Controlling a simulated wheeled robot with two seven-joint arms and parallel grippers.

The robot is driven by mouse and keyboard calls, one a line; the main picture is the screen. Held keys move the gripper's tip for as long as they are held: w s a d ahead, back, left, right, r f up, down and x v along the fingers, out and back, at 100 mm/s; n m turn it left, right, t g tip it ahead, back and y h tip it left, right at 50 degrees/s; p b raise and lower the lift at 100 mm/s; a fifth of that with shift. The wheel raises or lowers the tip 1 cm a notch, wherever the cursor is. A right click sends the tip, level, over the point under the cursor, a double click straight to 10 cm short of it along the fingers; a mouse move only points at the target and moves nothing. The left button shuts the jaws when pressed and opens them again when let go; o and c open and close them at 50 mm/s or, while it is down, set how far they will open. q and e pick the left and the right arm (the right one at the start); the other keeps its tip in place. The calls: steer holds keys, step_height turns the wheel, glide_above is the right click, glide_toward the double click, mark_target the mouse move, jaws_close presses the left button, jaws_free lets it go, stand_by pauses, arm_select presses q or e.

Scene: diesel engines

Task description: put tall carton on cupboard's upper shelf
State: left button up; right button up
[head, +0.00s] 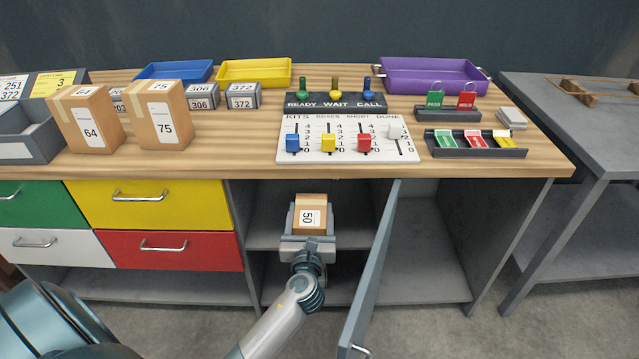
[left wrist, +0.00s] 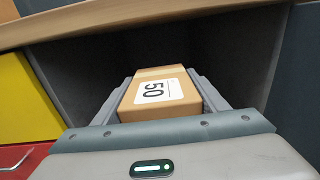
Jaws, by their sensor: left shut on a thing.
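The tall carton (head: 310,217) is a brown box with a white label reading 50, turned sideways. My left gripper (head: 310,206) is shut on it, one finger on each side. The carton lies with its label facing me, inside the cupboard opening above the upper shelf (head: 265,232). I cannot tell whether it touches the shelf. In the left wrist view the carton (left wrist: 160,93) sits between the grey fingers, under the worktop edge, with the dark cupboard inside behind it. The cupboard door (head: 372,270) stands open to the right of my arm. My right gripper is not in view.
The worktop (head: 225,150) is above the opening, with cartons 64 (head: 87,125) and 75 (head: 158,120) and a slider board (head: 345,137) on it. Closed drawers (head: 150,204) flank the left side. A lower shelf space lies beneath.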

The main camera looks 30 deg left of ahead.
arm_select(q)
steer(key=shift+w+a+f+n+g+y, duration=0.15)
steer(key=shift+w+a+f+y, duration=0.1)
steer(key=shift+w+f, duration=0.3)
steer(key=shift+w+a+f+n+g+y, duration=0.15)
steer(key=shift+w+a+f, duration=0.1)
steer(key=shift+w+f, duration=0.2)
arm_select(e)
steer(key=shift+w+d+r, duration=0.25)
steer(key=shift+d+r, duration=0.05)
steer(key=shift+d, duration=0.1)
arm_select(q)
steer(key=shift+w+a, duration=0.3)
steer(key=shift+w, duration=0.1)
steer(key=b+x, duration=0.2)
steer(key=x, duration=1.5)
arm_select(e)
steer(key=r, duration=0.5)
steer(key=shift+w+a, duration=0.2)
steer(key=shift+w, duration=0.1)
arm_select(q)
steer(key=shift+d, duration=0.1)
steer(key=shift+f, duration=0.15)
